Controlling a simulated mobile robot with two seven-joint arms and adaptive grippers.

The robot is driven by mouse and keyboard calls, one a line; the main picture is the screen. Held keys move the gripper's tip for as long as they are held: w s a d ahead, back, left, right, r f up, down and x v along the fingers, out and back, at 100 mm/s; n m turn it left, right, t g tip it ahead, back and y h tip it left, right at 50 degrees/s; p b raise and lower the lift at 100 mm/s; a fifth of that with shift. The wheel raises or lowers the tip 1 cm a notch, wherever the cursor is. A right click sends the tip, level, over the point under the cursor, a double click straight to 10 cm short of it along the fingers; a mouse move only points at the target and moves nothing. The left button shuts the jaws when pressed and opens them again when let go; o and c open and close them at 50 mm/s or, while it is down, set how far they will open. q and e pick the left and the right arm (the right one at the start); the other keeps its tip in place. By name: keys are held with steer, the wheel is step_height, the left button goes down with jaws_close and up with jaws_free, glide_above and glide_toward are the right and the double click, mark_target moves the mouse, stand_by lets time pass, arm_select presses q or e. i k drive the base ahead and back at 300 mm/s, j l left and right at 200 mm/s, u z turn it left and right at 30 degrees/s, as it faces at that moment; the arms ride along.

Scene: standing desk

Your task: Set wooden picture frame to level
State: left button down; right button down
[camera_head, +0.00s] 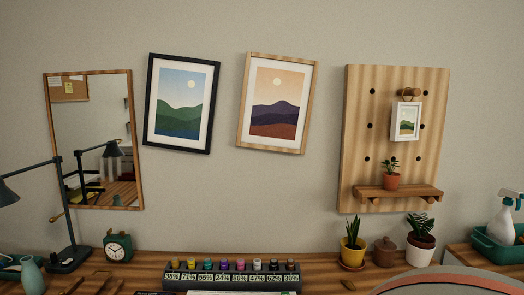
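The wooden picture frame (278,103) hangs on the wall near the middle of the head view. It has a light wood rim, a white mat and a print of dark hills under an orange sky. It is tilted, its right side lower than its left. Neither of my grippers is in view. Nothing touches or covers the frame.
A black picture frame (180,103) hangs just left, also tilted right side down. A mirror (88,135) is farther left, a pegboard (356,120) with a shelf (398,192) to the right. Below, the desk (225,257) holds a lamp, clock (118,246), labelled bottle rack (232,280) and pots.

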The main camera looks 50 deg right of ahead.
mark_target(277, 93)
steer(key=z, duration=1.7)
steer(key=i+j, duration=0.05)
